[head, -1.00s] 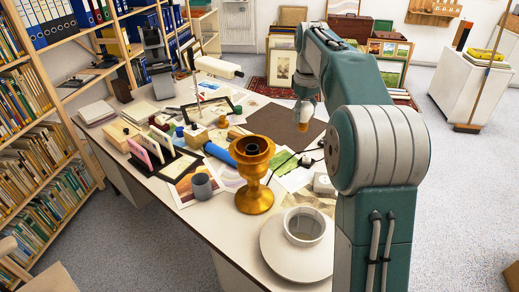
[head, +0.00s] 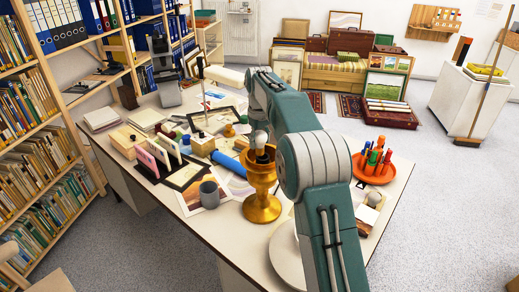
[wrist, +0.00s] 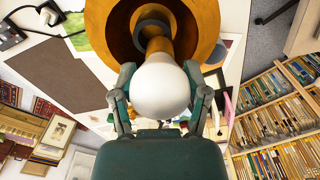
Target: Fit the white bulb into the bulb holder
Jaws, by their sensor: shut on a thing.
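The white bulb (wrist: 160,92) is between the fingers of my gripper (wrist: 162,100) in the wrist view, and the gripper is shut on it. Its narrow brass-coloured base points away from the gripper toward the dark opening of the golden bulb holder (wrist: 214,22). I cannot tell whether the base touches or has entered the opening. In the head view the holder (head: 262,208) stands upright on the table, a golden goblet shape with a round foot. My gripper (head: 258,140) is right over its cup there, and the bulb is mostly hidden.
A grey cup (head: 209,194) and a blue cylinder (head: 228,164) lie close left of the holder. A white plate (head: 284,262) is in front, partly behind my arm. An orange dish (head: 374,172) of pens stands to the right. A picture frame (head: 214,122) lies behind.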

